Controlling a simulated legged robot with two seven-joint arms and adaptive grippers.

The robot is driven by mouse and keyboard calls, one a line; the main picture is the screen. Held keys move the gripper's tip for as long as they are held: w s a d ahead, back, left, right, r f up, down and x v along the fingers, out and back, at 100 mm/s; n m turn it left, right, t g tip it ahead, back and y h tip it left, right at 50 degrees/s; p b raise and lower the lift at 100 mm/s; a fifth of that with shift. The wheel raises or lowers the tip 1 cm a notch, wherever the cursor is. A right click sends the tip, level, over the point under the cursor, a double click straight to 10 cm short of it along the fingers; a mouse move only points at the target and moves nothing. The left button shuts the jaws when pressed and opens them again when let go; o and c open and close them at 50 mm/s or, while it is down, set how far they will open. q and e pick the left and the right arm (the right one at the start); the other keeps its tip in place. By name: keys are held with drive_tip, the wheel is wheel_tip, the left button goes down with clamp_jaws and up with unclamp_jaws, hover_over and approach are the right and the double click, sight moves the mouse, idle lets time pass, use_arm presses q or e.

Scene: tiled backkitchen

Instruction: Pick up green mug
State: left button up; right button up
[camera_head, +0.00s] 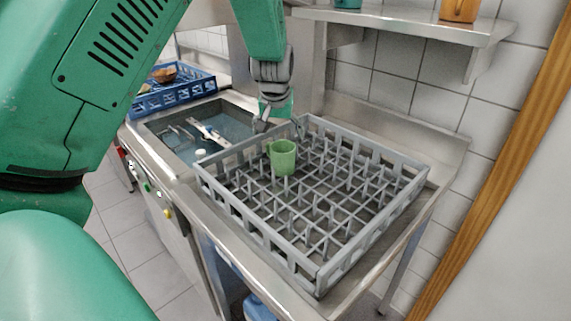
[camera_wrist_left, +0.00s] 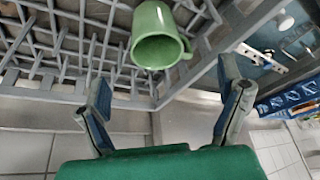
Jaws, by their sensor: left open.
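The green mug (camera_head: 282,157) stands in the grey dish rack, near the rack's left side and apart from my gripper. My left gripper (camera_head: 277,124) comes down from above, just behind and above the mug. In the left wrist view the mug (camera_wrist_left: 157,36) shows with its mouth toward the camera and its handle to the right. My left gripper's two fingers (camera_wrist_left: 165,105) are spread wide with nothing between them, and the mug lies beyond their tips. My right gripper is in neither view.
The grey rack (camera_head: 300,268) with upright prongs sits on a steel counter. To its left is a sink (camera_head: 170,127) with utensils, and behind that a blue crate (camera_head: 198,90) holding a brown bowl (camera_head: 164,74). A steel shelf (camera_head: 400,22) with cups hangs above right.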

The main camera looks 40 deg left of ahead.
sight(284, 158)
use_arm(q)
drive_tip(key=x, duration=0.6)
drive_tip(key=shift+s+a+f, duration=0.1)
drive_tip(key=shift+a, duration=0.05)
drive_tip(key=shift+w+d+f, duration=0.4)
drive_tip(key=shift+d+f, duration=0.05)
drive_tip(key=shift+f, duration=0.25)
drive_tip(key=x, duration=0.2)
drive_tip(key=p+x, duration=0.1)
drive_tip(key=x, duration=0.1)
drive_tip(key=shift+w+a+f, duration=0.1)
drive_tip(key=shift+a+f, duration=0.15)
drive_tip(key=shift+a, duration=0.05)
drive_tip(key=shift+a+f, duration=0.2)
drive_tip(key=shift+a, duration=0.05)
drive_tip(key=shift+d+r, duration=0.2)
drive_tip(key=shift+d, duration=0.2)
drive_tip(key=c, duration=1.3)
drive_tip(key=shift+d, duration=0.2)
drive_tip(key=shift+c, duration=0.5)
